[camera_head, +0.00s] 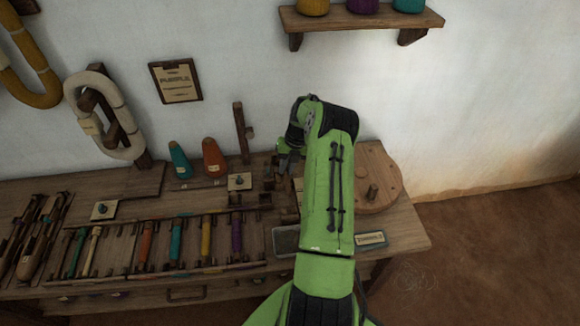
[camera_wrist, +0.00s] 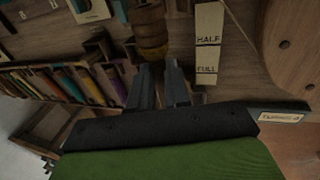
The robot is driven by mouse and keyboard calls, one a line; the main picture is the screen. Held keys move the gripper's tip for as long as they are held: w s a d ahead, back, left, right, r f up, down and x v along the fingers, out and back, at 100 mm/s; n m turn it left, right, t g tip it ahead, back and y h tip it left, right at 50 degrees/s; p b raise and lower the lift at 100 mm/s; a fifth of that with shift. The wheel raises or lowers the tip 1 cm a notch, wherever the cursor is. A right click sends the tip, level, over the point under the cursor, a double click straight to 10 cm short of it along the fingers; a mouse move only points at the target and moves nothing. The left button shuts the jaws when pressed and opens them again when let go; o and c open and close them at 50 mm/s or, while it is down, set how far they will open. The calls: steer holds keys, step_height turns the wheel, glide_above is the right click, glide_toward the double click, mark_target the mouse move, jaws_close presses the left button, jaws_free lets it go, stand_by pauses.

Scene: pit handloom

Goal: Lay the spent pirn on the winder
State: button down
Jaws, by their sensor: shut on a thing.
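In the wrist view, my gripper (camera_wrist: 158,88) is shut on a brown wooden piece with ochre bands, which I take for the spent pirn (camera_wrist: 150,30). It extends beyond the fingertips toward the top edge, where its end is cut off. In the head view, my gripper (camera_head: 286,160) is over the bench, just left of the winder's round wooden disc (camera_head: 378,178); I cannot make out the pirn there. The disc shows at the right in the wrist view (camera_wrist: 295,48). My arm hides part of the winder's left side.
A gauge strip marked HALF and FULL (camera_wrist: 208,42) stands right of the pirn. A rack (camera_head: 190,268) holds several coloured pirns at the left. Teal (camera_head: 180,160) and orange (camera_head: 214,157) cones stand behind. A grey tray (camera_head: 286,240) and a label plate (camera_head: 370,239) lie in front.

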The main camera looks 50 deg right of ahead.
steer(key=shift+w+a+f+b, duration=0.15)
steer(key=shift+f+b, duration=0.35)
steer(key=shift+f, duration=0.1)
step_height(320, 180, down, 8)
steer(key=b, duration=0.5)
steer(key=shift+r, duration=0.25)
steer(key=c, duration=0.7)
jaws_free()
step_height(320, 180, up, 8)
steer(key=p, duration=0.6)
steer(key=shift+r, duration=0.2)
steer(key=shift+f, duration=0.1)
